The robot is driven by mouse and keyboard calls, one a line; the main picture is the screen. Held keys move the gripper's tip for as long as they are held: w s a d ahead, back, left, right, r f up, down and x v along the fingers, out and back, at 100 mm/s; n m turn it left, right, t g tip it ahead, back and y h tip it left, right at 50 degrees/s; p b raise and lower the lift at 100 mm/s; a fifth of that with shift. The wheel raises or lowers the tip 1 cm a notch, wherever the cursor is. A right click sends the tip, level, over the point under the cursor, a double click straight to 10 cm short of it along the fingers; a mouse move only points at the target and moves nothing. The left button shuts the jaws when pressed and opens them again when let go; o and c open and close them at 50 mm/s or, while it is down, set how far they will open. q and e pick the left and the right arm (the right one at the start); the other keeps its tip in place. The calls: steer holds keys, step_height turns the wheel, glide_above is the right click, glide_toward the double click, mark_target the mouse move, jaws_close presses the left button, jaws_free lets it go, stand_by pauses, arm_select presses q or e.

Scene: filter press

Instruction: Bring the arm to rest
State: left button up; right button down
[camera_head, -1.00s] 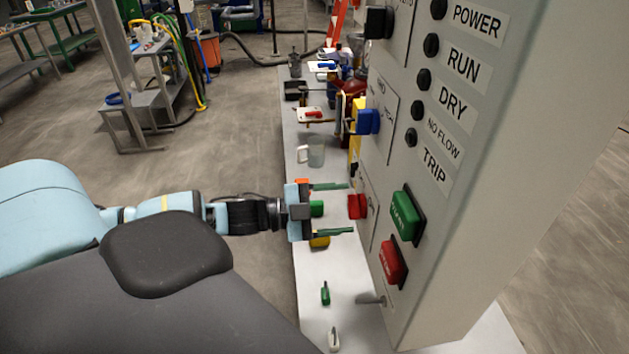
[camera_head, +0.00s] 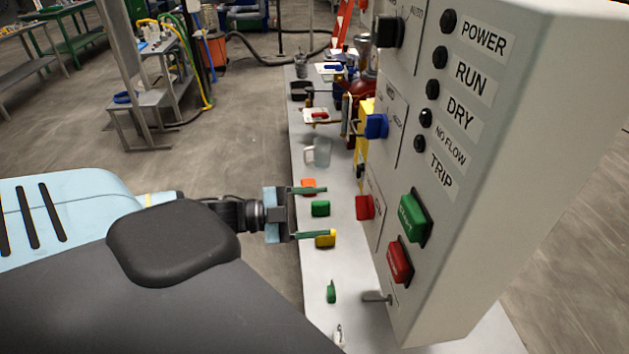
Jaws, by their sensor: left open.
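My left arm comes in from the left, and its gripper (camera_head: 312,212) is at the left edge of the pale bench. The two green-tipped fingers are apart and point right, towards the control panel (camera_head: 480,180). Nothing is held between them. A green block (camera_head: 320,208) shows between the fingers. An orange block (camera_head: 308,186) and a yellow block (camera_head: 325,239) show by the two fingertips; I cannot tell whether they touch. My right gripper is not in view.
The panel carries a green button (camera_head: 412,218), a red button (camera_head: 399,262), a red knob (camera_head: 365,207) and a blue knob (camera_head: 376,126). A clear jug (camera_head: 321,152) and a small green item (camera_head: 331,291) stand on the bench (camera_head: 350,315). Open floor (camera_head: 240,110) lies left of the bench.

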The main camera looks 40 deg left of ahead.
arm_select(q)
steer(key=shift+f, duration=0.15)
steer(key=s+d+f+n+g+y, duration=0.2)
steer(key=s+d+f+n+y, duration=0.2)
steer(key=s+d+f+n, duration=0.3)
steer(key=s+d+f+n+g+y, duration=0.3)
steer(key=s+d+f+n+y, duration=0.2)
steer(key=s+f, duration=1.2)
steer(key=d+f+n+p, duration=0.1)
steer(key=d+f+n, duration=0.1)
steer(key=d+f, duration=0.1)
steer(key=shift+f+n+y, duration=0.2)
steer(key=shift+n+y, duration=0.1)
steer(key=shift+n, duration=0.1)
